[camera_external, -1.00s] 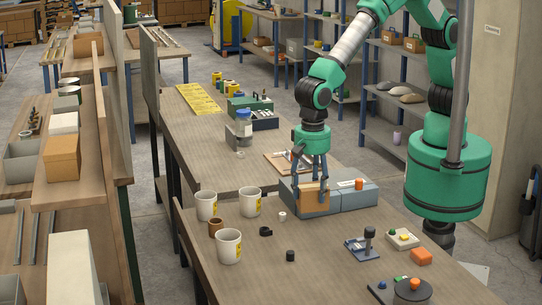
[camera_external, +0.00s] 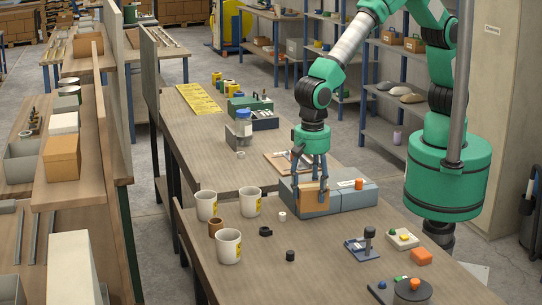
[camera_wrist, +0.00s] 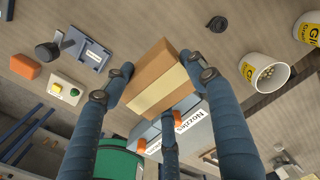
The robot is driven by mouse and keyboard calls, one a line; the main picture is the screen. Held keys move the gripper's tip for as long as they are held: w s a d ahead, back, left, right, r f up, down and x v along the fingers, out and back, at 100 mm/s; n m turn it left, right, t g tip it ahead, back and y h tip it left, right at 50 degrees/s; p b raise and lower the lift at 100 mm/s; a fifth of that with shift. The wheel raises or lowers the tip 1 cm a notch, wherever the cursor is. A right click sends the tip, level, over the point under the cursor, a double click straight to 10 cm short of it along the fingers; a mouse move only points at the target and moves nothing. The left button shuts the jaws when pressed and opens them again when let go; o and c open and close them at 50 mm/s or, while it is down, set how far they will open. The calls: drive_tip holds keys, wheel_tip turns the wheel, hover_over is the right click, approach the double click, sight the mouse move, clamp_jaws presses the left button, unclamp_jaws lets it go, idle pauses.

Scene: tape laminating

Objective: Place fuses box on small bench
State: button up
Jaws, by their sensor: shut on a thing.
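A small brown cardboard box (camera_external: 312,198) with a pale label is between the fingers of my gripper (camera_external: 313,183), beside or on the grey bins on the near workbench (camera_external: 250,270). I take it for the fuses box; its label text cannot be read. In the wrist view the box (camera_wrist: 158,80) sits between the two blue front fingers of my gripper (camera_wrist: 162,82), with a third finger behind it. I cannot tell whether the box touches a bin below. Which surface is the small bench is not clear; another wooden bench (camera_external: 190,140) stands behind the near one.
Grey bins (camera_external: 352,198), one labelled "Nozzles", lie by the box. Several white mugs (camera_external: 228,246) stand to the left. A grey fixture (camera_external: 362,250), an orange block (camera_external: 421,257) and a button box (camera_external: 402,239) lie at right. The near bench's middle is mostly clear.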

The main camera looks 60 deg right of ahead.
drive_tip(key=shift+w+r, duration=0.1)
drive_tip(key=shift+w, duration=0.55)
drive_tip(key=w+d+r+m+p, duration=0.15)
drive_tip(key=w+d, duration=0.35)
drive_tip(key=w, duration=0.8)
drive_tip(key=w+d+f+m+p, duration=0.15)
drive_tip(key=w+d, duration=0.25)
drive_tip(key=w, duration=0.9)
drive_tip(key=w+d+r+m+p, duration=0.15)
drive_tip(key=w+d, duration=0.35)
drive_tip(key=w, duration=0.8)
drive_tip(key=m+p, duration=0.3)
drive_tip(key=p, duration=0.1)
hover_over(208, 148)
drive_tip(key=shift+w+f, duration=0.1)
drive_tip(key=shift+f, duration=0.55)
drive_tip(key=shift+f, duration=0.15)
wheel_tip(208, 148, down, 6)
drive_tip(key=shift+f, duration=0.1)
drive_tip(key=shift+f, duration=1.75)
